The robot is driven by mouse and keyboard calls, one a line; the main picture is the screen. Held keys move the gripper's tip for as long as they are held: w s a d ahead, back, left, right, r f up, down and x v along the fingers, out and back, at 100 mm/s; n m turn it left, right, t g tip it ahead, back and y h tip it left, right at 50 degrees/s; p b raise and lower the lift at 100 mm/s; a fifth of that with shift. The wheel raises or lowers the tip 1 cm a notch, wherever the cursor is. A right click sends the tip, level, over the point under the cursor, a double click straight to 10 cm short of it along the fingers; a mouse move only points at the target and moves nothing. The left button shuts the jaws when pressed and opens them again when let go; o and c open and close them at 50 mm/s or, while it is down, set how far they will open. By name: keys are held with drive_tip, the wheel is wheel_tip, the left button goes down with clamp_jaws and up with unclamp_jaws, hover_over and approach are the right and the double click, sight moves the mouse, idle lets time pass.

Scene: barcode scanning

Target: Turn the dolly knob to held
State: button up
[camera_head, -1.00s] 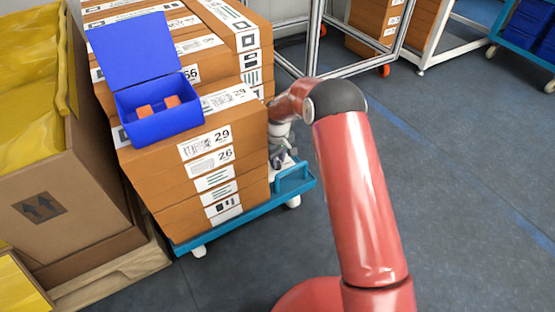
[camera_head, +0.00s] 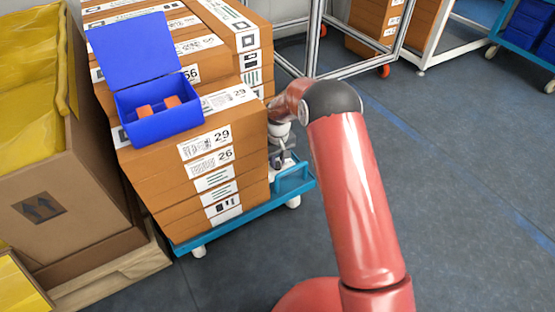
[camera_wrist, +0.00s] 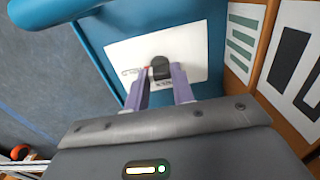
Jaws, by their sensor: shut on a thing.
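The blue dolly (camera_head: 236,224) carries stacked cartons and stands left of my arm. In the wrist view, the dark knob (camera_wrist: 160,67) sits on a white plate (camera_wrist: 196,42) fixed to the dolly's blue deck. Small lettering and a red mark are beside the knob, partly hidden by a finger. My gripper (camera_wrist: 161,83) is shut on the knob, one purple finger on each side. In the head view, my gripper (camera_head: 284,157) is low at the dolly's right end, and the knob cannot be made out there.
Brown cartons (camera_head: 165,178) with white labels rise close beside my gripper. An open blue box (camera_head: 160,122) with orange pieces is on top. The dolly's blue handle bar (camera_wrist: 60,10) is near the wrist. Grey floor on the right (camera_head: 460,200) is free.

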drive_tip(key=o, duration=1)
drive_tip(key=shift+r+p, duration=0.7)
drive_tip(key=shift+r, duration=3.25)
wheel_tip(320, 180, up, 13)
drive_tip(key=m+t+p, duration=0.1)
drive_tip(key=p, duration=0.2)
hover_over(278, 162)
drive_tip(key=s+d, duration=0.3)
drive_tip(key=d, duration=0.1)
drive_tip(key=s+d+r+m+t+p, duration=0.1)
drive_tip(key=s+d+r, duration=0.35)
drive_tip(key=r, duration=0.35)
drive_tip(key=s+d+r+m+t+p, duration=0.1)
drive_tip(key=s+d+r+p, duration=0.15)
drive_tip(key=s+r, duration=0.45)
drive_tip(key=s+d+r+m+t+p, duration=0.1)
drive_tip(key=s+d+r, duration=0.1)
drive_tip(key=s, duration=0.4)
drive_tip(key=s+d+r+m+p, duration=0.1)
drive_tip(key=s+d+r, duration=0.2)
drive_tip(key=s, duration=0.4)
drive_tip(key=s+d+r+m+t+p, duration=0.1)
drive_tip(key=s+d+r+p, duration=0.1)
drive_tip(key=s, duration=0.5)
drive_tip(key=shift+s+d+r+m+t, duration=0.15)
drive_tip(key=shift+r, duration=0.3)
drive_tip(key=shift+s+d+r+m+t, duration=0.1)
drive_tip(key=shift+d+r+m+t, duration=0.05)
drive_tip(key=shift+r, duration=0.3)
